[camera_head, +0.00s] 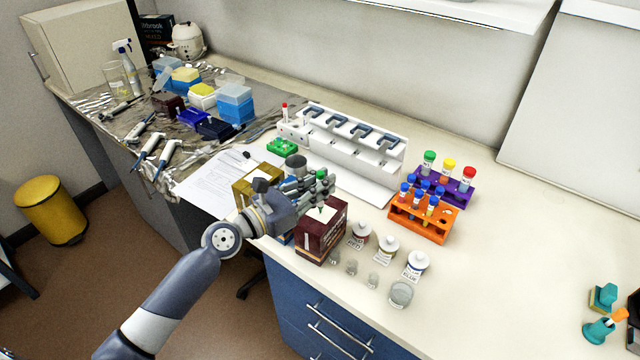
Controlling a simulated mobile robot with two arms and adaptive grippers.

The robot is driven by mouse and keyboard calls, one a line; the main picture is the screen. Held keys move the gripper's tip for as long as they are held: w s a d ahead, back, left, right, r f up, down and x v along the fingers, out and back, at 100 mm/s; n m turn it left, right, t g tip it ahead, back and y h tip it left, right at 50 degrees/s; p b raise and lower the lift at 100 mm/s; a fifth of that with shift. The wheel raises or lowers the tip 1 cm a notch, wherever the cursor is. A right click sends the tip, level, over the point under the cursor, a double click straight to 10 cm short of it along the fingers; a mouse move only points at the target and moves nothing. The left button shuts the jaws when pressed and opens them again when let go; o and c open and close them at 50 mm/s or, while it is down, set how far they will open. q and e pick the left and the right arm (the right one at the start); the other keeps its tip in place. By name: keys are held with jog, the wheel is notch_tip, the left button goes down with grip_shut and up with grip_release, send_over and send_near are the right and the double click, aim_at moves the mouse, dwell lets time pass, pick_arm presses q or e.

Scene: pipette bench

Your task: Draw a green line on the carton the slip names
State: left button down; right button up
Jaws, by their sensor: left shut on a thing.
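My left gripper (325,186) is shut on a green marker (321,207), held point down. The marker's tip is at or just above the top of a dark red carton (318,240); I cannot tell whether it touches. A yellow-brown carton (246,190) stands behind my wrist, partly hidden. Something blue shows beside the red carton, mostly covered by my gripper. White printed sheets (205,190) lie left of the cartons; their text is too small to read, and I cannot tell which one is the slip. My right gripper is not in view.
Several small bottles and clear cups stand right of the red carton, close to the front edge. An orange tube rack (424,228) and a purple rack (462,195) stand beyond. A white pipette stand (345,150) is behind. The right of the bench is mostly clear.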

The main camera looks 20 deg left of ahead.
aim_at(322, 173)
pick_arm(q)
jog(key=shift+w+d+p, duration=0.15)
jog(key=shift+w+p, duration=0.2)
jog(key=shift+w, duration=0.25)
dwell(1.1)
jog(key=shift+s+d, duration=0.1)
jog(key=shift+d, duration=0.05)
dwell(0.6)
jog(key=shift+s+f+p, duration=0.15)
jog(key=shift+s+p, duration=0.4)
jog(key=shift+p, duration=0.1)
dwell(1.1)
jog(key=shift+r+p, duration=0.25)
jog(key=shift+p, duration=0.05)
dwell(1.2)
jog(key=shift+r, duration=0.1)
notch_tip(322, 173, up, 5)
jog(key=p, duration=0.5)
